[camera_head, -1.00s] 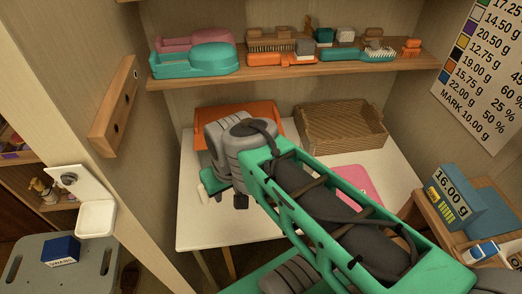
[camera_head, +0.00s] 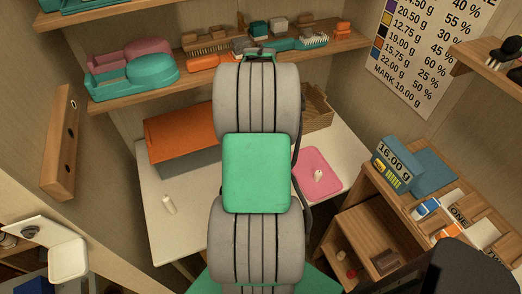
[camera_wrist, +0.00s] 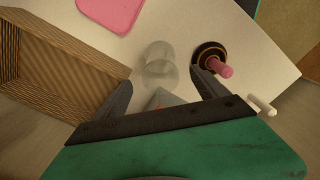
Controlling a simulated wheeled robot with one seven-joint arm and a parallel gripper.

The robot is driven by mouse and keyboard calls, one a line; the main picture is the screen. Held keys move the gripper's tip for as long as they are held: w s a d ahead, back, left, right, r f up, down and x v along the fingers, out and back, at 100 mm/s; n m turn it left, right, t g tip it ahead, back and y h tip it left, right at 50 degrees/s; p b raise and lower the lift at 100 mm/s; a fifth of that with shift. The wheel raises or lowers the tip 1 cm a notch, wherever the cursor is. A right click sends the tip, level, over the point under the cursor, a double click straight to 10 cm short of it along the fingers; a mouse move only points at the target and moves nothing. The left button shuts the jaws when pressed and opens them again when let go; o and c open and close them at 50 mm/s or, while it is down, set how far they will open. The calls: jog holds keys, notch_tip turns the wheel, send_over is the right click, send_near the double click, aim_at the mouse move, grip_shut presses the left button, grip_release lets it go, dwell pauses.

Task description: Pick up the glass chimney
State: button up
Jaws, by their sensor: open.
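The likely glass chimney (camera_wrist: 160,66) is a clear, bulbous, see-through piece in the wrist view. It is on or over the white table (camera_wrist: 185,25), just beyond the gap between my fingers; whether it stands or lies is hard to tell. My gripper (camera_wrist: 162,79) is open, one dark finger to each side, with nothing held. A small grey and orange shape (camera_wrist: 165,98) shows between the fingers, partly hidden by the palm. In the head view my arm covers the middle of the table, and the chimney cannot be made out there.
A black round piece with a pink handle (camera_wrist: 218,66) lies close by the right finger. White pegs (camera_wrist: 262,104) lie further right. The head view shows an orange box (camera_head: 183,130), a pink mat (camera_head: 313,164) and a shelf (camera_head: 112,104) above.

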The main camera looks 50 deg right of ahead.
notch_tip(320, 180, down, 6)
jog(key=p, duration=0.1)
jog(key=shift+s, duration=0.2)
jog(key=shift+r, duration=0.1)
grip_shut()
dwell(0.7)
